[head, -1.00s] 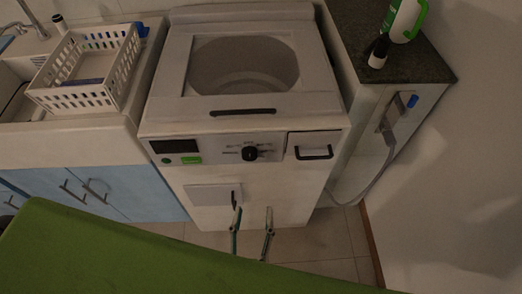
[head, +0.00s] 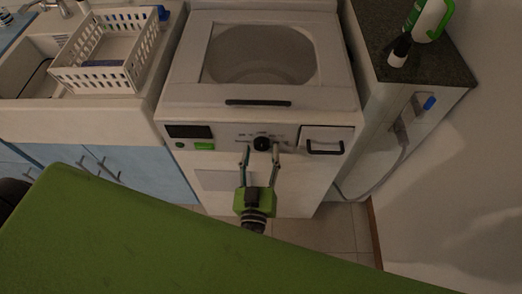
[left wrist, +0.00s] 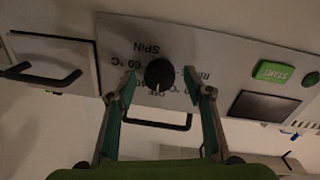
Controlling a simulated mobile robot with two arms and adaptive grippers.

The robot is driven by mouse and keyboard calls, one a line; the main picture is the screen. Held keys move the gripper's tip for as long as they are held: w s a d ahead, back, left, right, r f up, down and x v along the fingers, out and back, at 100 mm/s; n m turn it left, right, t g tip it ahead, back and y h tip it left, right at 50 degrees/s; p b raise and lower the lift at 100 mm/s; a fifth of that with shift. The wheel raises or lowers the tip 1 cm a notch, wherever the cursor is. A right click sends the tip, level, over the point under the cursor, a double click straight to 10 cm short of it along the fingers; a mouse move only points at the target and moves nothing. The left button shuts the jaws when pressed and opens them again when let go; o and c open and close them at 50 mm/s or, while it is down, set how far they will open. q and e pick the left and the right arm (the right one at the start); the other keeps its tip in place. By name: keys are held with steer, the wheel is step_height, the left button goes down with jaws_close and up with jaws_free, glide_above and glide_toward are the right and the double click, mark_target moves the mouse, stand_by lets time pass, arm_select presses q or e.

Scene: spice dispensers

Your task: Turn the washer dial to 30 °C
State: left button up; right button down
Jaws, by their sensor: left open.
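The white washer (head: 180,100) stands ahead with a control panel on its front. Its black round dial (head: 262,144) sits mid-panel, with printed labels around it. In the left wrist view the dial (left wrist: 158,73) shows upside down, with a light pointer mark toward the bottom of the picture; "SPIN" and "60 °C" are readable. The 30 °C label cannot be made out. My left gripper (head: 261,152) is open, its two fingers spread to either side of the dial; in the left wrist view the fingertips (left wrist: 166,88) flank the dial without visibly touching it. My right gripper is not in view.
The panel also has a dark display (head: 189,131), a green START button (head: 204,146) and a drawer handle (head: 325,148) at right. A sink with a white basket (head: 105,75) is at left. A dark counter with bottles (head: 398,50) is at right.

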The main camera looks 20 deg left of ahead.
arm_select(q)
steer(key=shift+w, duration=0.35)
steer(key=c, duration=1.1)
steer(key=shift+n, duration=0.3)
steer(key=n, duration=0.4)
steer(key=shift+d+n+b, duration=0.15)
steer(key=shift+n+b, duration=0.7)
steer(key=shift+n, duration=1.95)
